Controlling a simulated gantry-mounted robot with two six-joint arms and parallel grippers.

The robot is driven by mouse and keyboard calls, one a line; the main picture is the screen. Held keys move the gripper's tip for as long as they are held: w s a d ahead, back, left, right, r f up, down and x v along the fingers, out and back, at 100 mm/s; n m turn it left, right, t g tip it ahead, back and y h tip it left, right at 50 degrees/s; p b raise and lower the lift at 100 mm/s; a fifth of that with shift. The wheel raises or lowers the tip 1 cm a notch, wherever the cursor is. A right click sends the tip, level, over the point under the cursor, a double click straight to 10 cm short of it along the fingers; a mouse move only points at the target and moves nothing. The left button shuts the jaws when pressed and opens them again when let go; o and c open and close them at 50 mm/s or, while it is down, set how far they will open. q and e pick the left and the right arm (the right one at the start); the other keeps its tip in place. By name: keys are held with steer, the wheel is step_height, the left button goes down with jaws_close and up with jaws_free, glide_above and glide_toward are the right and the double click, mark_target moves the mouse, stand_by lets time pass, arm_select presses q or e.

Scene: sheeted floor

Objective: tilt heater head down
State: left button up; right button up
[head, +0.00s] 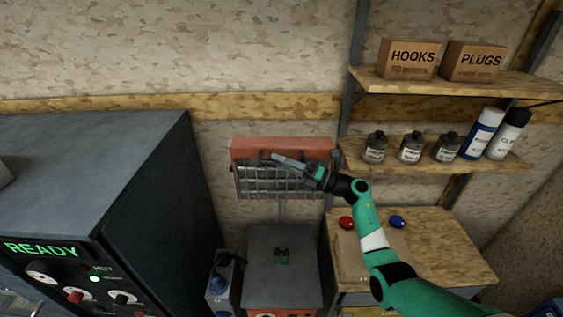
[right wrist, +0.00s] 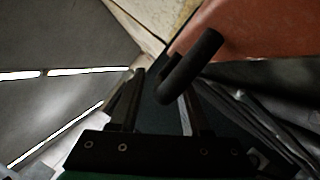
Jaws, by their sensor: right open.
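The heater head (head: 240,150) is an orange-red box with a wire grille, in the middle of the head view against the back wall. A thin grey post below it is partly visible. My right gripper (head: 279,158) reaches in from the right and lies across the heater's front. In the right wrist view, a black bar-like handle (right wrist: 195,62) stands by the heater's red casing (right wrist: 245,30). My open right gripper (right wrist: 160,88) has the handle's near end in front of its finger gap; I cannot tell whether they touch. My left gripper is not in view.
A dark machine (head: 90,150) with a READY display stands at the left. A grey-topped cabinet (head: 265,245) is below the heater. At the right are a wooden bench (head: 450,250) with red and blue knobs, and shelves (head: 500,83) with boxes, bottles and spray cans.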

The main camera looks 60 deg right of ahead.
steer(key=shift+c, duration=0.3)
jaws_close()
stand_by(1.1)
